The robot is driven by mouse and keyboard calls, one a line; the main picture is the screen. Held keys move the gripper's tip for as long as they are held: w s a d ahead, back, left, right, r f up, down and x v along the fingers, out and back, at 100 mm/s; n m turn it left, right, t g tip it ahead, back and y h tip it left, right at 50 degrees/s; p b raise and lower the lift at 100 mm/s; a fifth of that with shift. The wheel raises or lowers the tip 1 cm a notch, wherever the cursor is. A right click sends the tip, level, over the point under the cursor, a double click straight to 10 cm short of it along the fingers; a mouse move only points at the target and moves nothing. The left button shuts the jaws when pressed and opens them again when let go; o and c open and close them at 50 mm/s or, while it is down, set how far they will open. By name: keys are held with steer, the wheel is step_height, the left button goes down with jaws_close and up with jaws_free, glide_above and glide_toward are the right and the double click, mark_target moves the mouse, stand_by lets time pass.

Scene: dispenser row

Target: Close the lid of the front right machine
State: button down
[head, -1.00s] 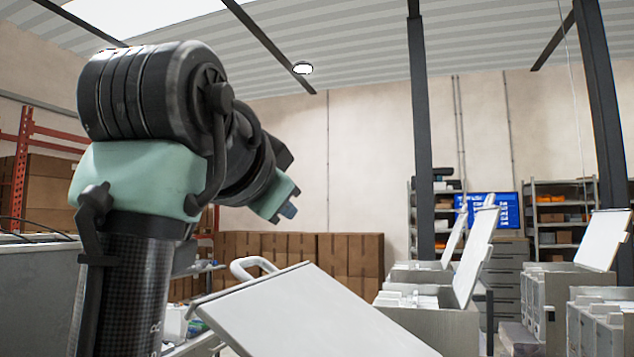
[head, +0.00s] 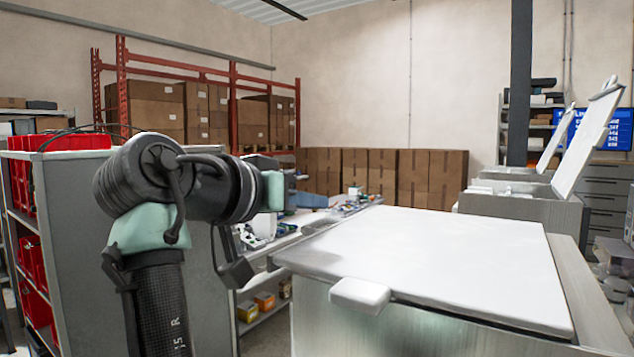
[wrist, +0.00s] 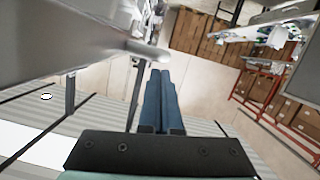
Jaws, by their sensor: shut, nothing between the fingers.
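The nearest machine (head: 430,335) is a grey metal box at the lower right of the head view. Its white lid (head: 440,255) lies down over the top, nearly flat, with a thin dark line under its front edge. I cannot tell if it is fully seated. The lid's pale handle (head: 360,295) sticks out at the near edge. In the wrist view my gripper (wrist: 158,72) has its blue fingers shut and empty. A rounded pale bar end (wrist: 150,53), probably the handle, shows close to the fingertips; contact cannot be told. The fingers are mostly hidden in the head view.
More machines with raised lids (head: 590,135) stand behind at the right. A cluttered workbench (head: 310,220) lies beyond my arm. A grey shelf with red bins (head: 60,142) stands at the left. Cardboard boxes (head: 385,175) line the back wall.

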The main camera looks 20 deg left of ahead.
steer(key=shift+f, duration=0.75)
steer(key=shift+f, duration=0.1)
